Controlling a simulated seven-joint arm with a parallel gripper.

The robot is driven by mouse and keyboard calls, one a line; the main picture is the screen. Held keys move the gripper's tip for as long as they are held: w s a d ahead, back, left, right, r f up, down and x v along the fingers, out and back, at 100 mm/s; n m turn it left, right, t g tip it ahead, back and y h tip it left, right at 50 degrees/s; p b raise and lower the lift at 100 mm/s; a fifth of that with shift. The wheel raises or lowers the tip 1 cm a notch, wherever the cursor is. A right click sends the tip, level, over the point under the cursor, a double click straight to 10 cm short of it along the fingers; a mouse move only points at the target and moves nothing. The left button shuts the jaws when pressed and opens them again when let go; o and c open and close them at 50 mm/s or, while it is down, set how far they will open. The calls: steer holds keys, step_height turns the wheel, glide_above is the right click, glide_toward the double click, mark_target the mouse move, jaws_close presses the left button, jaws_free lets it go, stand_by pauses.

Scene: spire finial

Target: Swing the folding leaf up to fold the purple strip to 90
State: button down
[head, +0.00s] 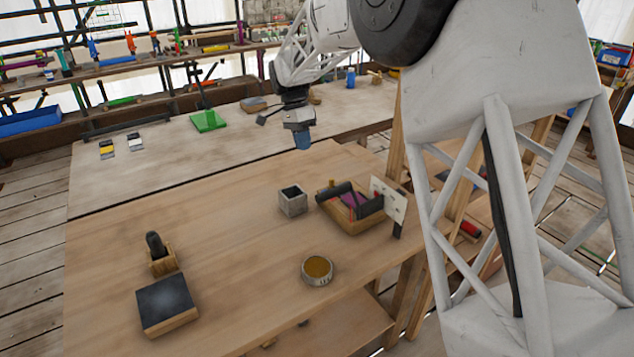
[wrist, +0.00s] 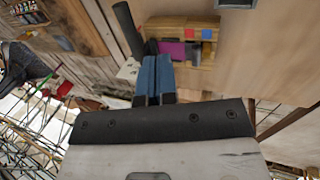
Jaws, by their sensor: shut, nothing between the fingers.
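The small wooden bending brake (head: 350,216) stands near the right edge of the front table, with dark bars along it. The purple strip (head: 354,200) lies between these bars; I cannot tell which bar is the folding leaf or its exact angle. In the wrist view the purple strip (wrist: 172,50) shows just beyond my fingertips, beside a dark bar and the wooden body. My gripper (head: 303,142) hangs above the back of the table, left of and apart from the brake. Its blue fingers (wrist: 156,62) are together and empty.
A white card (head: 390,199) stands upright at the brake's right side. A grey cup (head: 293,204) is close on its left. A round tin (head: 317,271), a dark-topped block (head: 166,304) and a wooden holder (head: 160,262) stand nearer. The table's middle left is clear.

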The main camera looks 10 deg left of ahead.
steer(key=shift+f, duration=0.15)
steer(key=s+d+f, duration=0.5)
steer(key=f, duration=0.4)
steer(key=shift+s+d+f, duration=0.15)
steer(key=shift+f, duration=0.05)
stand_by(0.3)
steer(key=shift+d, duration=0.1)
steer(key=shift+s+d+r, duration=0.2)
steer(key=shift+s+d, duration=0.4)
steer(key=shift+s, duration=0.1)
stand_by(0.3)
